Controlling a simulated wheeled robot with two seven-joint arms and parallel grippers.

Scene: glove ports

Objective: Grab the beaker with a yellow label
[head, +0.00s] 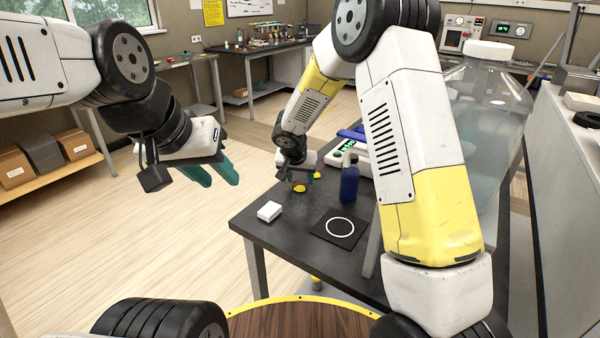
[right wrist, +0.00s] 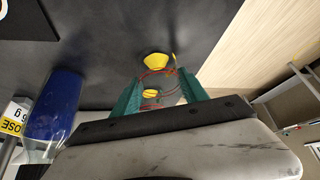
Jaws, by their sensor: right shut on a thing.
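The beaker is clear glass with yellow patches and thin red lines; it shows in the right wrist view (right wrist: 157,62) between the teal fingers. In the head view only a yellow patch of the beaker (head: 299,188) shows clearly, at the table's left edge. My right gripper (head: 301,177) is shut on the beaker, one finger on each side, as the right wrist view (right wrist: 160,88) also shows. I cannot tell whether the beaker touches the table. My left gripper (head: 213,174) is empty over the floor, its teal fingers apart.
On the dark table (head: 275,235), a blue bottle (head: 349,180) stands close right of the beaker. A white box (head: 269,211) and a black mat with a white ring (head: 340,228) lie in front. A scale (head: 345,155) stands behind; a large clear carboy (head: 490,110) is at right.

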